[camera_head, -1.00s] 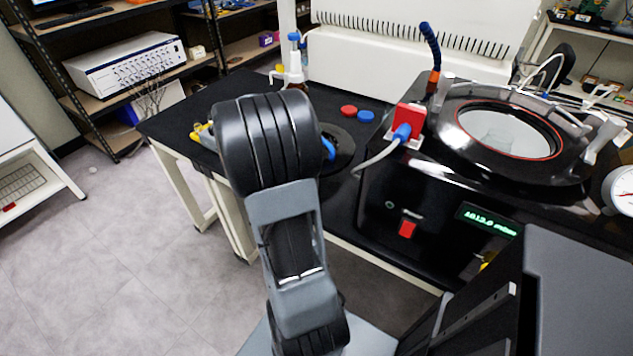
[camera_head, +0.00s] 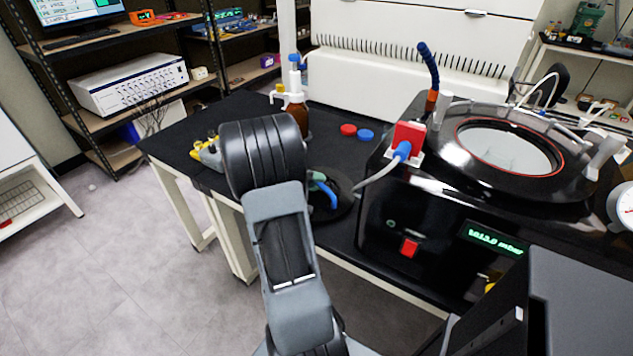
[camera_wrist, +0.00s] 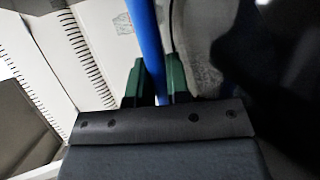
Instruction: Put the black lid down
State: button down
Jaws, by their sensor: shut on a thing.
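The black lid (camera_head: 344,205) is a round dark disc with a blue handle (camera_head: 327,192), partly hidden behind my arm in the head view. It is near the front edge of the black bench, left of the freeze dryer. In the wrist view, my gripper (camera_wrist: 155,62) has its green fingers closed on the blue handle (camera_wrist: 145,35). A large dark shape, probably the lid, fills the right of that view. I cannot tell whether the lid touches the bench or hangs just above it.
The freeze dryer (camera_head: 440,240) with its round window stands right of the lid, with a red valve (camera_head: 407,137) and hose close by. Red (camera_head: 348,130) and blue (camera_head: 366,135) caps lie behind the lid. A brown bottle (camera_head: 298,115) stands further back. The bench's left part is mostly clear.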

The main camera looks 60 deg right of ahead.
jog(key=shift+f, duration=0.1)
jog(key=c, duration=1.1)
grip_release()
jog(key=shift+w+a+r, duration=0.15)
jog(key=shift+a+r, duration=0.05)
jog(key=shift+r, duration=0.05)
jog(key=v, duration=1)
jog(key=s+a+n+t+y, duration=0.1)
jog(key=a+t+y, duration=0.4)
jog(key=a, duration=1)
jog(key=s+a+r+n+t+y, duration=0.1)
jog(key=a+n+t+y, duration=0.3)
jog(key=a, duration=1.1)
jog(key=t+y, duration=0.1)
jog(key=y, duration=0.2)
jog(key=shift+r+n, duration=0.3)
